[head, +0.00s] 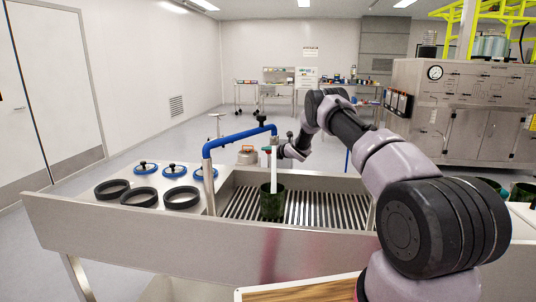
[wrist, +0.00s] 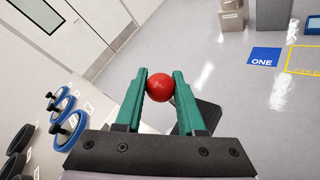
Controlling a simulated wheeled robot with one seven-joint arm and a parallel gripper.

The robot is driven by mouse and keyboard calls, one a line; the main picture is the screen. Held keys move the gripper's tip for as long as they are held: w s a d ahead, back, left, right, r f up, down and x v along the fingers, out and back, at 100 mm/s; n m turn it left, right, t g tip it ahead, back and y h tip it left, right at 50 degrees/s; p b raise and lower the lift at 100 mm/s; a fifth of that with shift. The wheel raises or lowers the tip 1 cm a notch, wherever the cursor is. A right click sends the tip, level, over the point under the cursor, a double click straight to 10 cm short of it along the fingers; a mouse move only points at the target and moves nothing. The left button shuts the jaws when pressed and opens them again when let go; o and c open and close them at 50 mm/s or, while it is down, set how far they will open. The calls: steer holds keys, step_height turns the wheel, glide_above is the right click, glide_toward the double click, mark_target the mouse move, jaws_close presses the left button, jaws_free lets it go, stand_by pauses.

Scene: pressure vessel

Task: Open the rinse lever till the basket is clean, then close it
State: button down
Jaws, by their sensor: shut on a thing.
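My gripper (wrist: 160,76) is shut on the red ball knob of the rinse lever (wrist: 160,88), with one green finger on each side of it. In the head view my gripper (head: 268,150) is small and partly behind the white water stream. The lever's shaft is mostly hidden. A blue pipe (head: 240,136) arches over the sink. A white stream of water (head: 274,172) falls into the dark green basket (head: 271,206), which stands upright on the slatted sink floor. The inside of the basket is too small to judge for cleanness.
The steel sink (head: 110,225) has black rings (head: 139,196) and blue-rimmed lids (head: 174,171) on its left side. A wooden board (head: 300,291) lies in front. A large steel machine (head: 470,110) stands at right. Open floor lies behind the sink.

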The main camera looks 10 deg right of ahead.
steer(key=shift+m+g, duration=0.3)
steer(key=shift+g, duration=0.2)
steer(key=shift+w+d+f, duration=0.25)
steer(key=shift+w+d, duration=0.05)
steer(key=shift+w, duration=0.6)
steer(key=shift+w+d+f, duration=0.2)
steer(key=shift+w+d, duration=0.15)
steer(key=shift+w, duration=0.5)
steer(key=shift+w+d+f, duration=0.25)
steer(key=shift+w+d, duration=0.05)
steer(key=shift+w, duration=0.6)
steer(key=shift+f, duration=0.1)
steer(key=c, duration=0.5)
jaws_free()
